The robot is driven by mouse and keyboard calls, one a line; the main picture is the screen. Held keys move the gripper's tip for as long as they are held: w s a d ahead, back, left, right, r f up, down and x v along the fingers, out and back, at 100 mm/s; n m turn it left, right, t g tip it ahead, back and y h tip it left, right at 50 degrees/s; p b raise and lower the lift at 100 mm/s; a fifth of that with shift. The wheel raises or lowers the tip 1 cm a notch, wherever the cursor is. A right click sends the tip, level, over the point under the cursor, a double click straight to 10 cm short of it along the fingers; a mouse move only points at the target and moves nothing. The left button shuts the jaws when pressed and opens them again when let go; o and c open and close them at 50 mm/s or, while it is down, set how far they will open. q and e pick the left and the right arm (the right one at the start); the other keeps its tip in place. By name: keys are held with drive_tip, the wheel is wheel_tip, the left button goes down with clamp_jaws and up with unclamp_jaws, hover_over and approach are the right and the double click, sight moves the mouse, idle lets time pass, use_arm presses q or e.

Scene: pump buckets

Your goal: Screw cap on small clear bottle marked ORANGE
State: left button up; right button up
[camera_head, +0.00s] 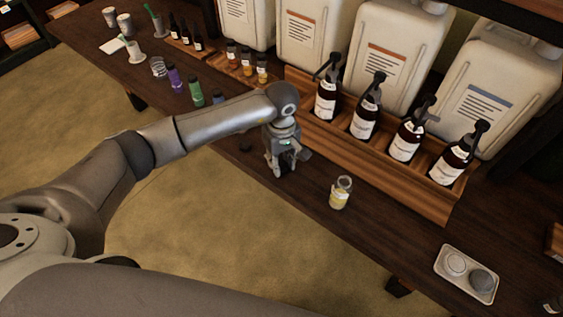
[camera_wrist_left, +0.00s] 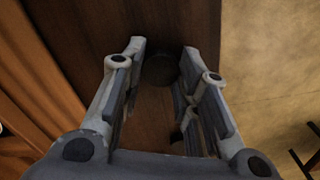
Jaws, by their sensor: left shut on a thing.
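The small clear bottle (camera_head: 339,194) with yellow contents and a pale label stands upright on the dark table, in front of the wooden crate. Its neck looks uncapped, and its label is too small to read. My left gripper (camera_head: 280,168) points down, left of the bottle and apart from it. In the left wrist view a dark round cap (camera_wrist_left: 159,71) shows between the fingers of my left gripper (camera_wrist_left: 163,50), which is shut on it. The fingers partly hide the cap in the head view. My right gripper is not in view.
A long wooden crate (camera_head: 432,202) with several dark pump bottles stands behind. Large white canisters (camera_head: 385,50) stand beyond it. A small dark round piece (camera_head: 246,146) lies left of the gripper. A tray (camera_head: 467,291) with two round items is at right. The table between bottle and tray is clear.

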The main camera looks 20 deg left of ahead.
sight(282, 165)
use_arm(q)
drive_tip(key=shift+r, duration=0.45)
wheel_tip(282, 165, up, 2)
drive_tip(key=shift+r, duration=0.2)
drive_tip(key=s+d+r+b, duration=0.3)
drive_tip(key=s+r, duration=0.6)
drive_tip(key=s, duration=0.4)
drive_tip(key=shift+s+d+r, duration=0.3)
drive_tip(key=shift+d+r, duration=0.05)
drive_tip(key=shift+d, duration=0.05)
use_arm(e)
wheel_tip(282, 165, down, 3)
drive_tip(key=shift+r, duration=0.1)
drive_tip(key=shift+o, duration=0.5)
